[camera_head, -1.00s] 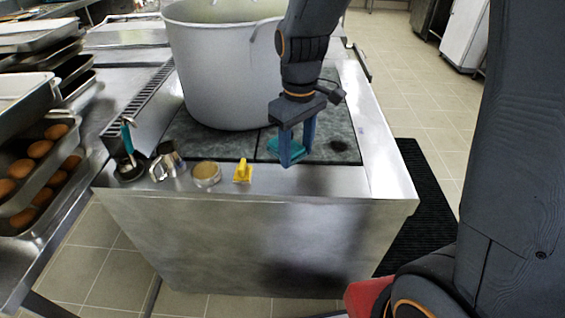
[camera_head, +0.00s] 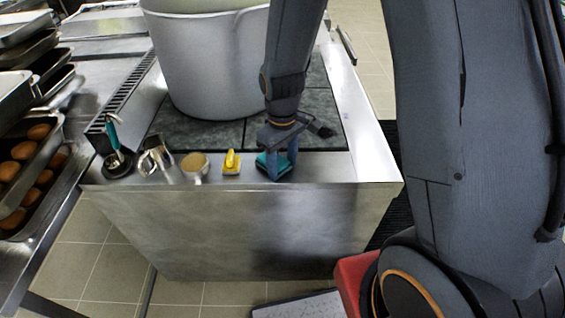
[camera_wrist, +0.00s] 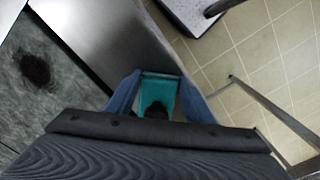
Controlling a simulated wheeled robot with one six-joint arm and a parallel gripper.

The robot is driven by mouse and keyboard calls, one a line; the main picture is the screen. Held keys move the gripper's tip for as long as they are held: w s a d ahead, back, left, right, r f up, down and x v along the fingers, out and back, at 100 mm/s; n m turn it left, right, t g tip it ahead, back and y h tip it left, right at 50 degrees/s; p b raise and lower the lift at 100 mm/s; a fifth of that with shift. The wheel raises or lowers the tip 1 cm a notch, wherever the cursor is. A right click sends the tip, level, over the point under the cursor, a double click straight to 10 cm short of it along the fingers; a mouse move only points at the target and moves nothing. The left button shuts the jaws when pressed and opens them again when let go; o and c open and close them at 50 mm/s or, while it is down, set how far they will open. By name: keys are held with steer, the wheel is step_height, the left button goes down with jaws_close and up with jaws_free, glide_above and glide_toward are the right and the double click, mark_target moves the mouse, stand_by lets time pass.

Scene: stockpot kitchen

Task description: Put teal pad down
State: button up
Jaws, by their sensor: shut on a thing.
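The teal pad (camera_head: 285,166) is between the blue fingers of my gripper (camera_head: 274,170), at the front strip of the steel counter. It also shows in the wrist view (camera_wrist: 158,92), with a finger on each side; the gripper (camera_wrist: 158,90) is shut on it. In the head view the pad is low, at or just above the steel top; I cannot tell if it touches. Part of the pad is hidden by the fingers.
The big stockpot (camera_head: 208,65) stands behind on dark plates. The counter's front edge is close.

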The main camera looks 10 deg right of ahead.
mark_target(282, 165)
steer(key=shift+f, duration=0.15)
steer(key=o, duration=1.4)
step_height(282, 165, up, 12)
steer(key=b, duration=0.3)
steer(key=s+d+m, duration=0.2)
steer(key=s+d+f+m+t, duration=0.1)
steer(key=s+d+m, duration=0.1)
steer(key=s+d, duration=0.1)
steer(key=s+d+f+m, duration=0.1)
steer(key=s+d+m, duration=0.1)
steer(key=s, duration=0.1)
steer(key=shift+s+d+f+m, duration=0.15)
steer(key=shift+d+f+m, duration=0.05)
steer(key=shift+d+m, duration=0.2)
